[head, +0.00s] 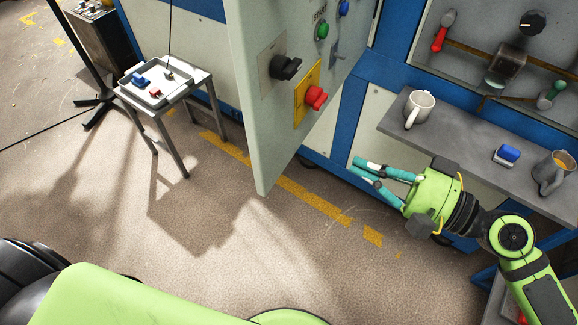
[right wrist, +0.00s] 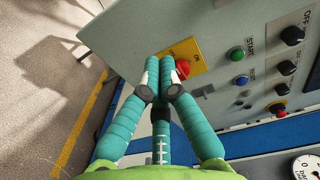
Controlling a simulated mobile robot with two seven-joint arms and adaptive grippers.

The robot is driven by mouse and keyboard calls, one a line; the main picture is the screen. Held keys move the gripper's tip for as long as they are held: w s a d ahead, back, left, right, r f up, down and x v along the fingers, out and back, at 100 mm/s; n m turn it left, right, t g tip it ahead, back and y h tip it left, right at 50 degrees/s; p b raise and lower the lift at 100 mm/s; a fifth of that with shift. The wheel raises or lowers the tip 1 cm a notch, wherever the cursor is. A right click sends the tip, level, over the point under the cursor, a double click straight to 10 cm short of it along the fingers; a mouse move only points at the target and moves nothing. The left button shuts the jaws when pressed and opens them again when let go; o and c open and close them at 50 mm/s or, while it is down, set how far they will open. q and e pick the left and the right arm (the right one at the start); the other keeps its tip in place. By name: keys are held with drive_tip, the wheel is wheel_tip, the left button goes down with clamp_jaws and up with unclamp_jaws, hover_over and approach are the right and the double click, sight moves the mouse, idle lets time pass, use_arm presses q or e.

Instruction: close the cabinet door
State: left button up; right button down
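The cabinet door (head: 290,90) is a light grey panel standing open, edge toward me, in the middle of the head view. It carries a black switch (head: 286,67), a red knob (head: 316,98) on a yellow plate and a green button. In the right wrist view the door (right wrist: 225,50) fills the upper part. My right gripper (head: 356,168) is right of the door, below the grey shelf. Its teal fingers are drawn together with nothing between them. In the right wrist view the fingertips (right wrist: 160,68) overlap the door near the red knob; contact is unclear. My left gripper is not visible.
A grey shelf (head: 455,142) with a white mug (head: 419,108), a blue-topped block (head: 507,155) and a grey mug (head: 553,172) juts out above my right gripper. A small table (head: 197,77) with a tray stands left of the door. The floor between is clear.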

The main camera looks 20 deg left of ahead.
drive_tip(key=s+r, duration=0.1)
drive_tip(key=s, duration=0.1)
drive_tip(key=g+p, duration=0.1)
drive_tip(key=p, duration=0.2)
approach(267, 130)
drive_tip(key=shift+y, duration=0.3)
drive_tip(key=p+x, duration=0.4)
drive_tip(key=x, duration=0.2)
drive_tip(key=shift+a+f+p, duration=0.1)
drive_tip(key=shift+a+p, duration=0.15)
drive_tip(key=shift+p, duration=0.05)
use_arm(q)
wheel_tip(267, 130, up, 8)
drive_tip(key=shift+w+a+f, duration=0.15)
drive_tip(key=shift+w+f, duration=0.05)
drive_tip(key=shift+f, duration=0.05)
use_arm(e)
drive_tip(key=shift+w+a+f, duration=0.1)
drive_tip(key=shift+a+f, duration=0.05)
drive_tip(key=shift+a, duration=0.2)
